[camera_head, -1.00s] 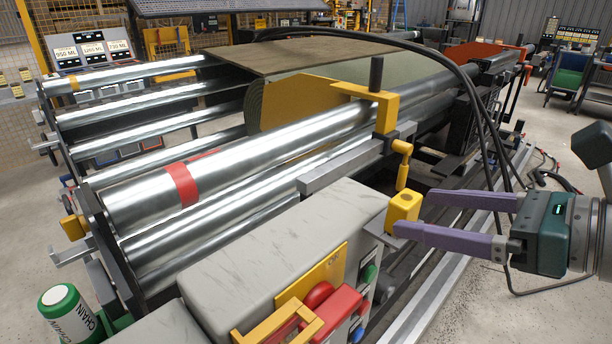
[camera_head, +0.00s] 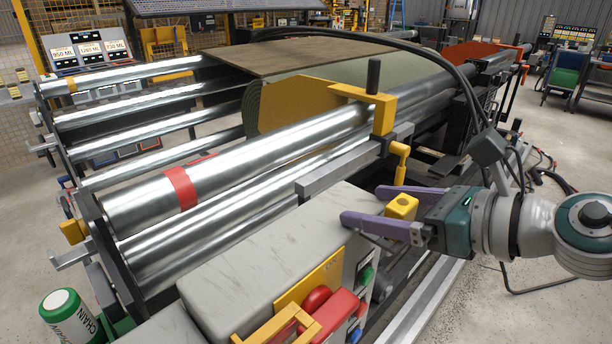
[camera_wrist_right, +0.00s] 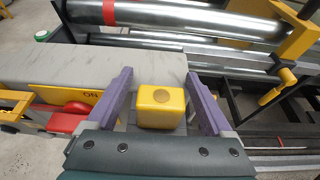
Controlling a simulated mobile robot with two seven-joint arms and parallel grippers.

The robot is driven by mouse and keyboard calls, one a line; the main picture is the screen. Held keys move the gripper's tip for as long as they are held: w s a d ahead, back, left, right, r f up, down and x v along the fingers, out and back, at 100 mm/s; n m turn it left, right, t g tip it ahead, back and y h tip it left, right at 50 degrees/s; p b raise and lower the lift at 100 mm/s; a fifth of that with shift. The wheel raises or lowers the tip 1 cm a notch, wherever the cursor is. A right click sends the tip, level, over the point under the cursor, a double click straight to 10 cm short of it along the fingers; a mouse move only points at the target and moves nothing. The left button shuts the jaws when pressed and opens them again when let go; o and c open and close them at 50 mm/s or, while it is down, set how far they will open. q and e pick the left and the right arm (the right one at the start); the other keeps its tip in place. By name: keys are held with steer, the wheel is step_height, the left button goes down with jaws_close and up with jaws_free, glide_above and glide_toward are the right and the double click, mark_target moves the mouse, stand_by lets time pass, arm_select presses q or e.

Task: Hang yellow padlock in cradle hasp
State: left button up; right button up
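The yellow padlock (camera_head: 401,207) is a small block beside the right end of the grey marbled cabinet. Its shackle is not clear to me. My right gripper (camera_head: 360,205) is open, with its two purple fingers on either side of the padlock and their tips reaching past it. In the right wrist view the padlock (camera_wrist_right: 160,106) lies between the fingers, with a narrow gap on each side. I cannot make out the cradle hasp for certain; a yellow bracket with a hanging handle (camera_head: 400,160) stands just above and behind the padlock. My left gripper is not in view.
The grey cabinet (camera_head: 260,255) carries a red button and yellow guard (camera_head: 283,325) at the front. Steel rollers (camera_head: 240,165) run behind it. Black cables (camera_head: 465,90) arch down near my right arm.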

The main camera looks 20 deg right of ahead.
jaws_close()
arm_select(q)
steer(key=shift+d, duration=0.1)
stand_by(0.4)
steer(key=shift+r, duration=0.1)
arm_select(e)
steer(key=shift+r, duration=0.15)
